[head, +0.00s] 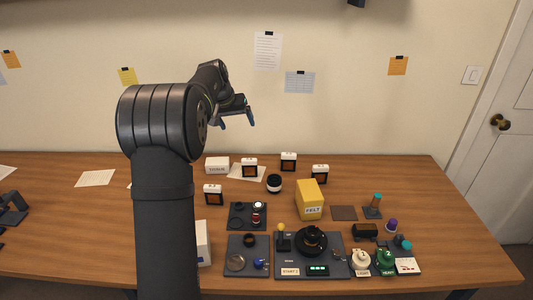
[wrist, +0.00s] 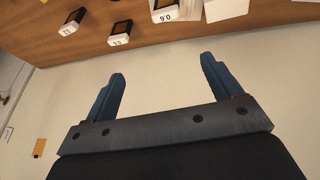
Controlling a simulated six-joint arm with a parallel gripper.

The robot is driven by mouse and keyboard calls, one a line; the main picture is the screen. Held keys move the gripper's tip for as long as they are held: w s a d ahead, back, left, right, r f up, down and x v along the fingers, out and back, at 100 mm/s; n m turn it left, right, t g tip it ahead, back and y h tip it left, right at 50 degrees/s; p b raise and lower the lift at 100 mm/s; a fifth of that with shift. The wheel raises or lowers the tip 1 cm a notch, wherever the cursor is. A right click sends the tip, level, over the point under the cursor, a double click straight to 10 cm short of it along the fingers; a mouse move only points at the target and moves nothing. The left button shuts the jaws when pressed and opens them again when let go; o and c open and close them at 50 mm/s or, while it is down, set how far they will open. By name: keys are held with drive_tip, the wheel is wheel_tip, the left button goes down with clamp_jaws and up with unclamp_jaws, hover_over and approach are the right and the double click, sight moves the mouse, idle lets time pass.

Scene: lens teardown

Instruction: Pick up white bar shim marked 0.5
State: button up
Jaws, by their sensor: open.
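Several white-topped bar pieces with dark, orange-tinted fronts stand toward the back of the table. In the upside-down wrist view, one piece (wrist: 118,40) carries a small mark that looks like 0.5, though it is hard to read. It seems to be the rear piece (head: 288,159) in the head view. A neighbouring piece (wrist: 165,13) appears marked 0.6, and another (wrist: 68,28) has an unclear mark. My gripper (head: 237,117) is open and empty, raised in the air above and behind the row. Its two blue fingers (wrist: 162,68) are spread apart, touching nothing.
Another white-topped piece (head: 213,188) stands nearer the front. A black-and-white round part (head: 274,184) and a yellow box (head: 310,200) stand near the row. Dark trays (head: 240,243) with lens parts fill the front. The table's left side has free room.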

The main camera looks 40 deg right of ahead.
drive_tip(key=s+d+f+t+h, duration=0.3)
drive_tip(key=s+d+f+h, duration=0.1)
drive_tip(key=s+d+f, duration=0.65)
drive_tip(key=t+h, duration=0.1)
drive_tip(key=t, duration=0.4)
approach(289, 158)
drive_tip(key=x, duration=0.3)
drive_tip(key=shift+f, duration=0.2)
drive_tip(key=shift+r+x, duration=0.2)
drive_tip(key=shift+x, duration=2.5)
drive_tip(key=shift+w, duration=0.1)
drive_tip(key=c, duration=1.1)
